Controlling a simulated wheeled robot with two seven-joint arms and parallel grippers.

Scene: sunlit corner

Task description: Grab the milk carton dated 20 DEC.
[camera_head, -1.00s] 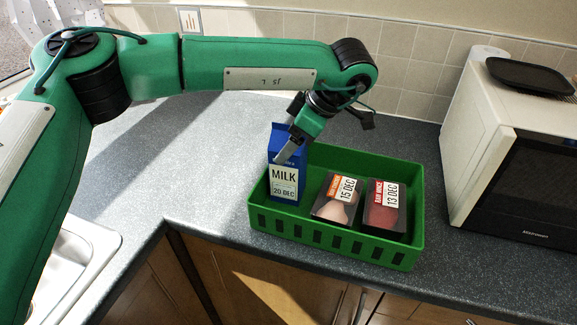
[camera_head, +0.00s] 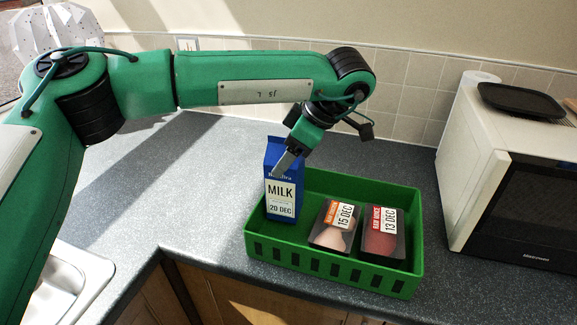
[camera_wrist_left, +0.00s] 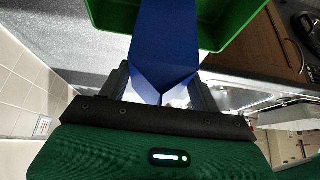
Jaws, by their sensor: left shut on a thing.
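The blue milk carton (camera_head: 281,203) with a white label reading MILK and 20 DEC is at the left end of the green crate (camera_head: 330,272). My left gripper (camera_head: 287,163) is shut on its upper part. In the left wrist view the carton (camera_wrist_left: 166,42) lies between the two fingers (camera_wrist_left: 163,88). My right gripper is not in view.
Two packs share the crate: one dated 15 DEC (camera_head: 333,226) and a raw mince pack dated 13 DEC (camera_head: 384,235). A microwave (camera_head: 515,190) with a black tray (camera_head: 521,101) on top stands at right. A sink (camera_head: 75,280) is at lower left. Counter left of the crate is clear.

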